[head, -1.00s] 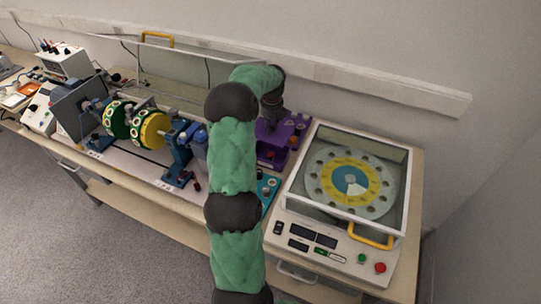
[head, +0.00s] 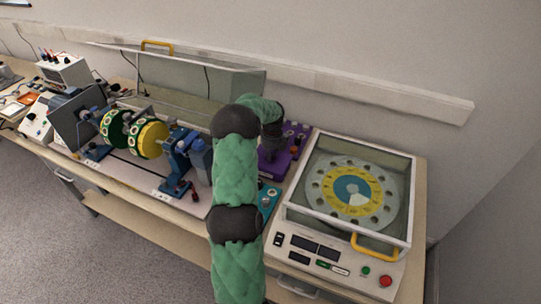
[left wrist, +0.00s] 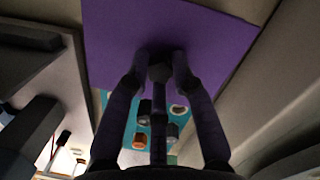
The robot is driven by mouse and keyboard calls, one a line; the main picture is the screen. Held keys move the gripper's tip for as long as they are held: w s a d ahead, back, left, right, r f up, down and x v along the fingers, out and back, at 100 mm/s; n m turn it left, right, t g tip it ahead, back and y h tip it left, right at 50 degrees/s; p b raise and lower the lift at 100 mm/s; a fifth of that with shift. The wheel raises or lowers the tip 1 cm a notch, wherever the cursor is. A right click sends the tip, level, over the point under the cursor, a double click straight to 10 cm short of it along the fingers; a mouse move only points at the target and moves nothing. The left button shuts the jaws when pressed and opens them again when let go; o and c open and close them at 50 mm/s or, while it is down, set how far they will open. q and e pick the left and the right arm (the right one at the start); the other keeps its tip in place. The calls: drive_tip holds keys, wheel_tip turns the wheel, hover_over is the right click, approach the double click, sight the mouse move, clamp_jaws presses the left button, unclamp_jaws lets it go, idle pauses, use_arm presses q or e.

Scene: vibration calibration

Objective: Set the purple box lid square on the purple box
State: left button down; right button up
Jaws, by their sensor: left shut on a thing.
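My left gripper (head: 271,141) is at the far end of my green-sleeved arm, over the purple parts at the back of the bench. In the left wrist view its fingertips (left wrist: 161,70) are closed at a small dark knob on a flat purple panel, which looks like the purple box lid (left wrist: 210,38). In the head view, purple surfaces show below and right of the gripper; the lower one (head: 270,167) and the one with orange and dark fittings (head: 298,139) cannot be clearly told apart as lid and box. My arm hides part of them, and whether the lid touches the box cannot be seen.
A teal panel with knobs (head: 269,196) lies in front of the purple parts. A glass-covered machine with a round dial (head: 352,190) stands close on the right. A rotor rig with green and yellow discs (head: 148,138) is on the left, with a clear guard (head: 190,78) behind.

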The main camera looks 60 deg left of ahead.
use_arm(q)
drive_tip(key=shift+r, duration=0.15)
drive_tip(key=shift+f, duration=0.25)
drive_tip(key=c, duration=1)
unclamp_jaws()
drive_tip(key=shift+c, duration=0.2)
drive_tip(key=shift+r, duration=0.15)
wheel_tip(320, 180, up, 12)
drive_tip(key=d+p, duration=0.1)
drive_tip(key=p, duration=0.2)
drive_tip(key=shift+s+d, duration=0.15)
drive_tip(key=shift+s, duration=0.1)
